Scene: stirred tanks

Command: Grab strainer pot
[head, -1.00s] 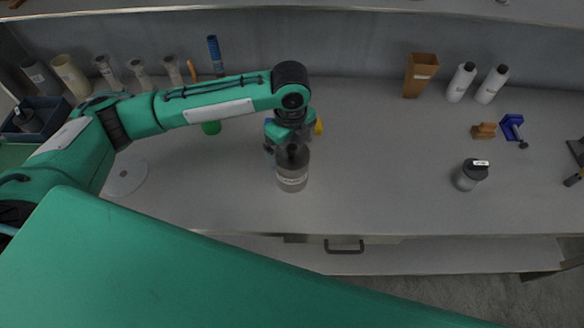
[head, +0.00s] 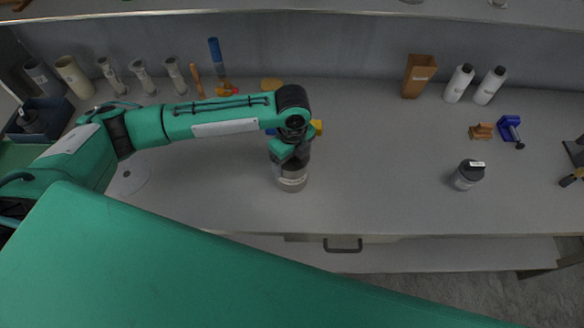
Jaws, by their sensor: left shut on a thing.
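A grey jar (head: 292,183) with a white label and a dark top stands upright on the bench, left of the picture's middle. My left gripper (head: 290,158) comes down over its top from behind and is shut on it. The arm's wrist and fingers hide much of the jar's top. A similar jar with a black lid (head: 467,174) stands apart at the right. I cannot tell by looks which one the strainer pot is. My right gripper is not in view.
Several beakers and cylinders (head: 74,77) line the back left. A brown container (head: 418,76) and white bottles (head: 459,83) stand at the back right, with a blue clamp (head: 511,129) nearer. The bench (head: 385,165) between the two jars is clear.

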